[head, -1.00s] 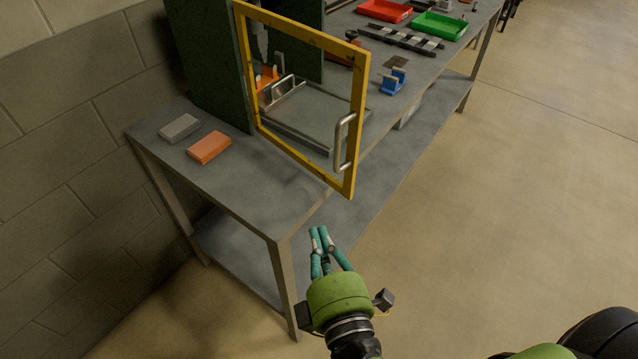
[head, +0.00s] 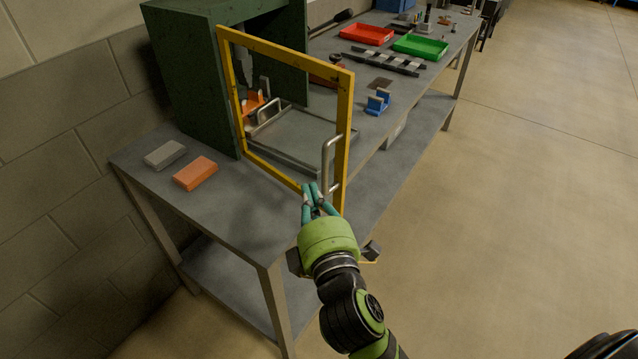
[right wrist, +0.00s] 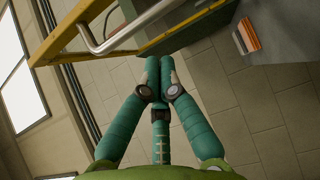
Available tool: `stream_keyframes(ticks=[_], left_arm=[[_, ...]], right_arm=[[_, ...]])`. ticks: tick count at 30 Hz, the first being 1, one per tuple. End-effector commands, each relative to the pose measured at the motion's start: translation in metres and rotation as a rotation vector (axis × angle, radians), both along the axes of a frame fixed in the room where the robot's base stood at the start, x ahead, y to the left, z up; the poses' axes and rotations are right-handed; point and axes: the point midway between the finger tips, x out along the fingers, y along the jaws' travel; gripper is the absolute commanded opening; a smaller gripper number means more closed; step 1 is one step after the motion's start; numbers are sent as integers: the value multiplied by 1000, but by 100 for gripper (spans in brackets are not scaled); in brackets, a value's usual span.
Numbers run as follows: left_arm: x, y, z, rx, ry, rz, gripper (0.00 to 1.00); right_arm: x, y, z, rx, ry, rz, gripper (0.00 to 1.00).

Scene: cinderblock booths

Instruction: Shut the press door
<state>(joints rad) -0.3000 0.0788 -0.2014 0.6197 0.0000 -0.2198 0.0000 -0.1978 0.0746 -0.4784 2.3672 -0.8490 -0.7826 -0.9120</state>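The press door (head: 344,115) is a yellow frame standing open, swung out from the green press (head: 190,80) over the bench's front edge. Its silver bar handle (head: 331,165) is on the free edge. My right gripper (head: 311,187) has its teal fingers together, with nothing seen between them. Its tips are at the door's lower free corner, just left of the handle's lower end; I cannot tell if they touch. In the right wrist view the door frame (right wrist: 68,30) and handle (right wrist: 120,38) lie just past the fingertips (right wrist: 159,60). My left gripper is not in view.
An orange block (head: 195,173) and a grey block (head: 165,154) lie on the bench's near end. A blue holder (head: 378,102), a red tray (head: 367,34) and a green tray (head: 420,46) sit farther along. The floor to the right is clear.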

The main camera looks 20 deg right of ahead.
Motion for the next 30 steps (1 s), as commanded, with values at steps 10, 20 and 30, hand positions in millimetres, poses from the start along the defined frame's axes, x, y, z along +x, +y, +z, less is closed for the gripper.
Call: stream_keyframes(ticks=[10, 20, 30], left_arm=[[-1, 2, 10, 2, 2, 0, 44], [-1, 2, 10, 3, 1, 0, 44], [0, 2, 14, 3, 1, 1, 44]], right_arm=[[15, -18, 0, 2, -1, 2, 0], [15, -19, 0, 1, -1, 3, 0], [21, -35, 0, -1, -1, 50, 0]])
